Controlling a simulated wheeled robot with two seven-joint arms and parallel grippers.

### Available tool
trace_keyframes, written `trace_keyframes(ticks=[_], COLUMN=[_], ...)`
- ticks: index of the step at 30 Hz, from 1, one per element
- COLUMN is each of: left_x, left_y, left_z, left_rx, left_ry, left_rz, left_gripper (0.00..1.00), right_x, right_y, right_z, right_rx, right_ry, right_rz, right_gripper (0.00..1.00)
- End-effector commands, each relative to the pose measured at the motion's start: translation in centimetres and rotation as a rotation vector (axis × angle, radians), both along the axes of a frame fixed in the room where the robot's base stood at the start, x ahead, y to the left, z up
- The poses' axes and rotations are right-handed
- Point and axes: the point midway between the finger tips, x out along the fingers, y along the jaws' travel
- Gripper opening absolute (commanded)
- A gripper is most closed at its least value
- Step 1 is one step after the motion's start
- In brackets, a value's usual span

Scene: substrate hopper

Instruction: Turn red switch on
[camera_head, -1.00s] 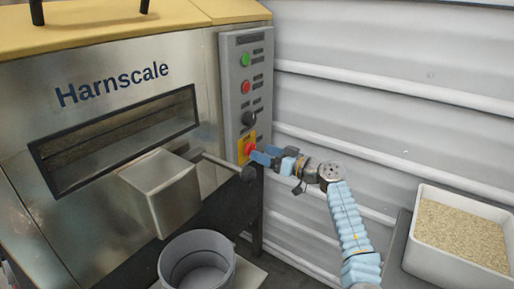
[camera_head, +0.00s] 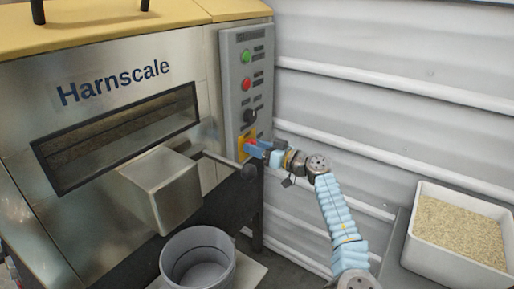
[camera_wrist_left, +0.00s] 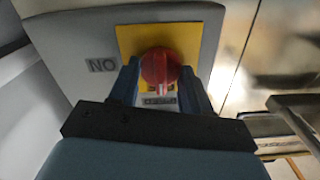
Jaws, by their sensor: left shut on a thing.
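The red switch (camera_wrist_left: 160,68) is a round knob with a raised grip bar on a yellow plate (camera_wrist_left: 128,38). In the wrist view my left gripper (camera_wrist_left: 166,92) has one finger on each side of the knob and is shut on it. A label reading "NO" as pictured is left of the plate; another label below the knob is mostly hidden. In the head view the switch (camera_head: 248,143) is low on the grey control panel (camera_head: 231,95), largely covered by my left gripper (camera_head: 255,147). My right gripper is not in view.
Above the switch are a black knob (camera_head: 250,116), a red button (camera_head: 246,84) and a green button (camera_head: 246,56). The hopper handle (camera_head: 236,165) sticks out just below left of the gripper. A grey bucket (camera_head: 197,259) and a tray of grains (camera_head: 459,228) stand lower down.

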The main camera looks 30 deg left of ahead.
Motion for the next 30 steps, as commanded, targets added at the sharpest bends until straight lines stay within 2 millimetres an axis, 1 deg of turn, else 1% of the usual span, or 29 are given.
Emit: trace_keyframes(ticks=[5,11,17,21,30], left_x=[0.0,0.1,0.1,0.2,0.3], left_y=[0.0,-0.1,-0.1,0.0,-0.1], left_z=[0.0,-0.1,-0.1,0.0,0.1], left_rx=[0.0,0.007,0.018,0.028,0.052], left_ry=[0.015,0.091,0.239,0.37,0.656], left_rz=[-0.001,-0.002,-0.003,-0.002,-0.004], left_gripper=[0.17,0.17,0.17,0.17,0.17], right_x=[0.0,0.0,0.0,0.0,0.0], right_y=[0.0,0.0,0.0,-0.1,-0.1], right_z=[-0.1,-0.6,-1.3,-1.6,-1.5], right_rx=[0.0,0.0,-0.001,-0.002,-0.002], right_ry=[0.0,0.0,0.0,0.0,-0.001], right_rz=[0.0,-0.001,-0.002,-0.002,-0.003], right_gripper=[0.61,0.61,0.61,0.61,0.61])
